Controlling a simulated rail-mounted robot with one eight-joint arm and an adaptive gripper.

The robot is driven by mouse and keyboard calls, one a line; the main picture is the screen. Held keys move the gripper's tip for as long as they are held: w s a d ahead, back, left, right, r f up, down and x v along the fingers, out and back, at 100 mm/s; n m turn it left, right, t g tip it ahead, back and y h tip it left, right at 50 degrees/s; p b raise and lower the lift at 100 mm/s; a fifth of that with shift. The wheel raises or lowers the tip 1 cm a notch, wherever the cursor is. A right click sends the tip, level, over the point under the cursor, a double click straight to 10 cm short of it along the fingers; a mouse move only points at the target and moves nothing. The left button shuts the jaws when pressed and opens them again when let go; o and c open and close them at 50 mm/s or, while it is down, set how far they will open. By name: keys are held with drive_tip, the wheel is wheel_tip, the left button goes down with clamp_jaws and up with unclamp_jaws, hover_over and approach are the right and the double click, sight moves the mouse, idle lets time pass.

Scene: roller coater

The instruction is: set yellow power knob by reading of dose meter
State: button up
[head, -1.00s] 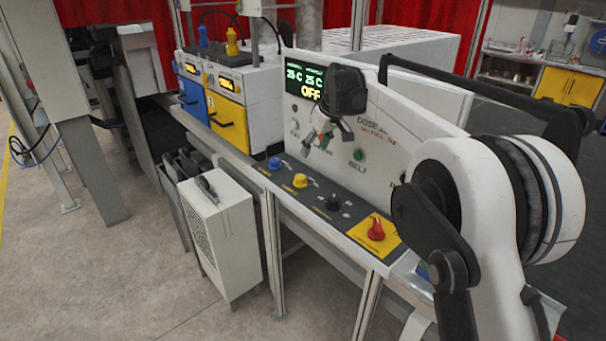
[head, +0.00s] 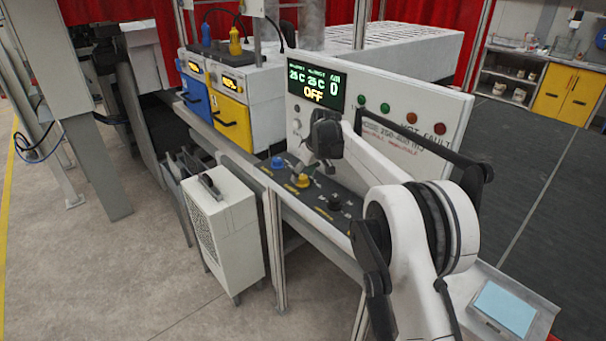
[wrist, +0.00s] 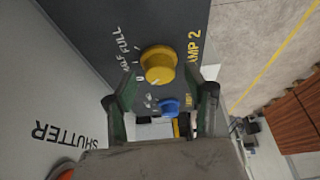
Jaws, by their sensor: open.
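The yellow knob (head: 301,181) sits on the dark sloping strip of the control panel, right of a blue knob (head: 277,162). In the wrist view the yellow knob (wrist: 158,64) is beside the markings HALF, FULL and part of "AMP 2". Its pointer is not clear. My gripper (wrist: 166,78) is open with its fingers either side of the yellow knob; I cannot tell whether they touch it. In the head view my gripper (head: 318,165) is above the strip. The display (head: 316,84) reads 25 C, 25 C, 0 and OFF. A printed line (head: 394,133) reads DOSE 250-400 mJ. I cannot identify a separate dose meter.
A black knob (head: 333,202) sits further right on the strip. Green and red lamps (head: 412,118) line the panel's top. A light blue pad (head: 505,308) lies on a tray at right. A white unit (head: 222,220) stands on the floor before the bench.

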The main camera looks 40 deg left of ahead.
drive_tip(key=shift+a+f, duration=0.2)
drive_tip(key=shift+f, duration=0.3)
drive_tip(key=c, duration=1.1)
